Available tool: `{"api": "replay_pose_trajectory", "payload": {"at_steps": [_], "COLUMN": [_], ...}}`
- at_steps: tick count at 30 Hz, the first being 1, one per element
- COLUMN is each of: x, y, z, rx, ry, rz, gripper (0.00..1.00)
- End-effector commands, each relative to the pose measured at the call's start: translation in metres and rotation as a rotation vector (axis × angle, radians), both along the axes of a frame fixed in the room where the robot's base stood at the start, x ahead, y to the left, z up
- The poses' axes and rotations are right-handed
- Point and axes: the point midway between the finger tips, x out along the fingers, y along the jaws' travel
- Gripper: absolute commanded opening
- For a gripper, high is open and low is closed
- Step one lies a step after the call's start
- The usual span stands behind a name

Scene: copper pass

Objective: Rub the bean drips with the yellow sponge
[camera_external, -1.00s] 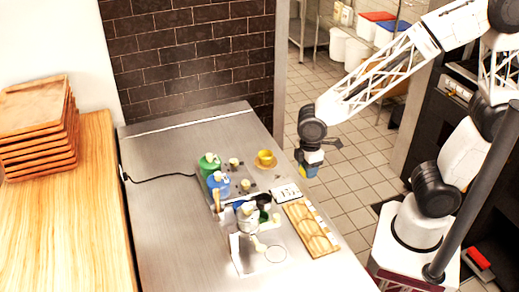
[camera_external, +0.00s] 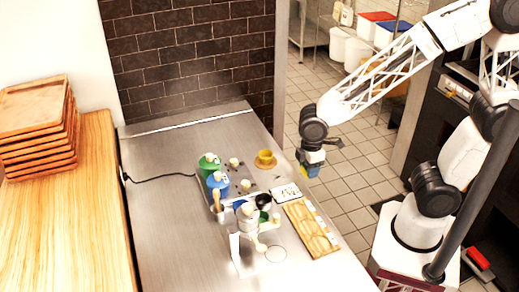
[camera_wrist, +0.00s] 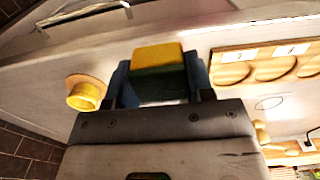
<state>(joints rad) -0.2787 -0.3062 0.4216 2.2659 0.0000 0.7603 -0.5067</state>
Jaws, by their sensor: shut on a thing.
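My gripper (camera_wrist: 160,80) is shut on the yellow sponge (camera_wrist: 158,56), which has a dark green lower layer and sits between the two fingers in the wrist view. In the external view, my gripper (camera_external: 312,160) holds the sponge (camera_external: 312,172) in the air beyond the right edge of the steel counter (camera_external: 165,215), right of the yellow cup. Small dark marks (camera_external: 256,181) on the counter near the yellow cup and jars may be the bean drips; they are too small to tell.
A yellow cup on a saucer (camera_external: 265,158), a green jar (camera_external: 209,165), a blue jar (camera_external: 218,183) and a wooden board with round hollows (camera_external: 310,230) stand on the counter. Stacked wooden trays (camera_external: 38,120) are at left. The counter's left part is clear, save a black cable.

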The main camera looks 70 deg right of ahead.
Motion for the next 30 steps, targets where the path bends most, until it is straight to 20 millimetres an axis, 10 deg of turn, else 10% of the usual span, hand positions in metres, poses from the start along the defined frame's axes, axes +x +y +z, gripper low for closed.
{"api": "replay_pose_trajectory", "payload": {"at_steps": [30], "x": [0.130], "y": [0.029], "z": [0.029], "rx": [0.000], "ry": [0.000], "rz": [0.000], "gripper": [0.29]}}
